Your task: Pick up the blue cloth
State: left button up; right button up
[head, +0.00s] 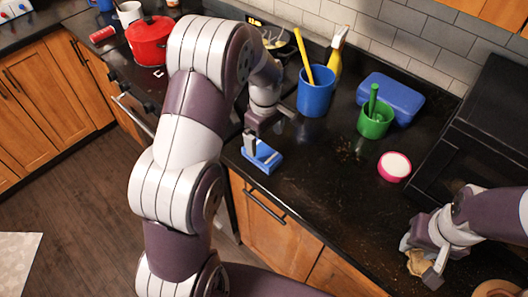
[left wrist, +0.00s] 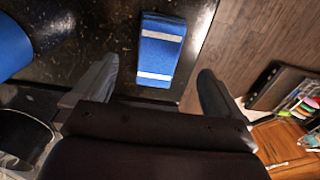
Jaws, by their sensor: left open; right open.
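The blue cloth (head: 262,158) is a small folded block with white stripes, lying on the dark counter close to its front edge. It also shows in the left wrist view (left wrist: 161,50), upper middle, lined up between the fingers and beyond their tips. My left gripper (head: 266,126) is open and empty, just above and behind the cloth; its open fingers show in the left wrist view (left wrist: 158,80). My right gripper (head: 422,262) is open at the lower right, with a tan item (head: 417,264) between or under its fingers; contact is unclear.
A blue cup (head: 314,98) with a yellow utensil, a spray bottle (head: 337,55), a green cup (head: 374,123), a blue box (head: 392,97) and a pink-rimmed bowl (head: 394,167) stand on the counter. A red pot (head: 149,42) is at the left. The counter right of the cloth is clear.

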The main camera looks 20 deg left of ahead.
aim_at(266, 154)
pick_arm(q)
jog(key=f, duration=0.2)
jog(key=f+p, duration=0.1)
jog(key=f, duration=0.3)
jog(key=shift+s+d+f+p, duration=0.1)
jog(key=shift+d+f+p, duration=0.05)
jog(key=shift+d+p, duration=0.15)
jog(key=shift+a+f, duration=0.1)
jog(key=shift+f, duration=0.3)
jog(key=shift+a+f, duration=0.1)
jog(key=c, duration=1.1)
jog(key=shift+c, duration=0.2)
